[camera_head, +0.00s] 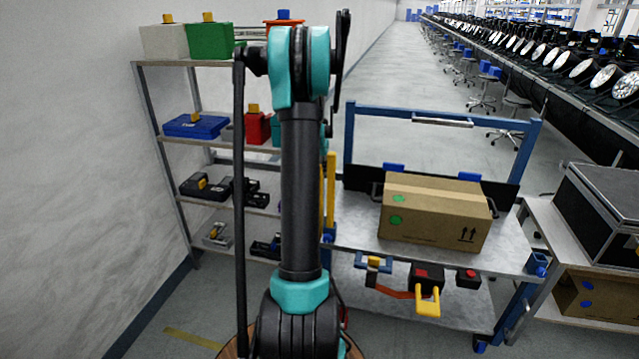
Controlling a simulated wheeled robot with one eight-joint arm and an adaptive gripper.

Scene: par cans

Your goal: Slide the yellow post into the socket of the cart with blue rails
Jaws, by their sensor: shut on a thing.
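The yellow post (331,192) stands upright just right of my arm, partly covered by it. My gripper (329,146) is mostly hidden behind my arm; the little that shows is at the post's top, and it is shut on the post. The cart with blue rails (349,145) has a grey metal top. A blue socket (328,238) shows at its near left corner, right below the post's lower end. I cannot tell whether the post's end is inside it or just above. Another blue socket (538,264) is at the near right corner.
A cardboard box (434,213) sits on the cart. A grey shelf (185,140) with tool cases stands left. A table with a black case (605,215) is close at right.

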